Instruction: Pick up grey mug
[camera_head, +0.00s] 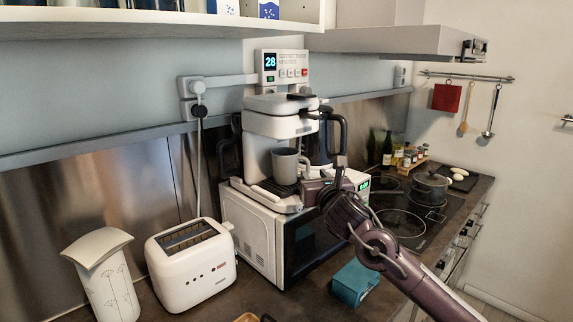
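The grey mug (286,167) stands upright on the drip tray of the white coffee machine (279,124), which sits on top of the microwave. Its handle is on its right side. My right arm comes in from the lower right, and its gripper (316,184) is just right of the mug, close to the handle. The fingers are small and dark against the machine, so I cannot tell whether they touch the handle or how far apart they are. My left gripper is not in view.
The white microwave (252,237) stands on the counter, with a white toaster (190,264) and a white canister (104,279) to its left. A teal box (354,284) lies in front. A dark pot (430,187) is on the hob at right. A shelf (150,24) hangs above.

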